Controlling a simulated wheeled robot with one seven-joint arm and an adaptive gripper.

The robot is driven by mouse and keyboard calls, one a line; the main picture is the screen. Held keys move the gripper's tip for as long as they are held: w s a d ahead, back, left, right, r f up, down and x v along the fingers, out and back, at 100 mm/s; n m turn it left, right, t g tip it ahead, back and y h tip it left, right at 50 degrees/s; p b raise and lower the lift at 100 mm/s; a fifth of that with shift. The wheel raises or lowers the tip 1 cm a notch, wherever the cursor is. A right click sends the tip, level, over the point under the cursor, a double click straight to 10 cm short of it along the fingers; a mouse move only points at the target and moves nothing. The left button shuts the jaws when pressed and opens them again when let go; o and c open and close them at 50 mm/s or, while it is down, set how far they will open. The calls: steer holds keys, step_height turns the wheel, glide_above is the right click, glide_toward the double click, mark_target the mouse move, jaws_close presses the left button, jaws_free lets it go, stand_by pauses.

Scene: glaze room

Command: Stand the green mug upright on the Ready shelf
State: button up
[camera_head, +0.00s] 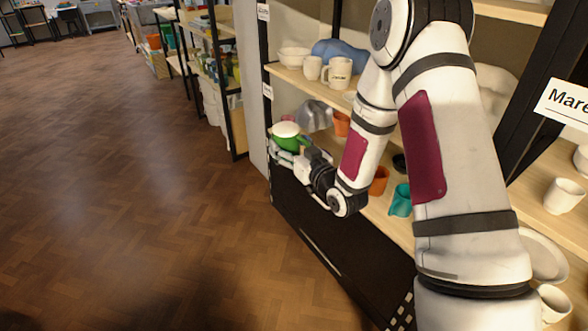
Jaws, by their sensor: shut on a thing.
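Small labels (267,91) are on the rack's left post, but I cannot read which shelf is Ready.
A grey piece (314,116), orange cups (379,181) and a teal cup (400,201) stand on the middle shelf. The upper shelf holds white mugs (338,73), a white bowl (294,57) and a blue piece (338,53). The wooden floor (130,180) at left is clear.

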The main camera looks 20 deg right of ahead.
steer(key=w+d+f+n+g+y+b, duration=0.2)
steer(key=w+f+b, duration=0.5)
steer(key=f+b, duration=0.5)
steer(key=d+n+y+b, duration=0.1)
steer(key=d+y+b, duration=0.1)
steer(key=b, duration=0.5)
steer(key=shift+w+f+n+g+y+b, duration=0.15)
steer(key=shift+n+g+y+b, duration=0.2)
steer(key=shift+y, duration=0.35)
steer(key=shift+d+p, duration=0.1)
steer(key=shift+p, duration=0.45)
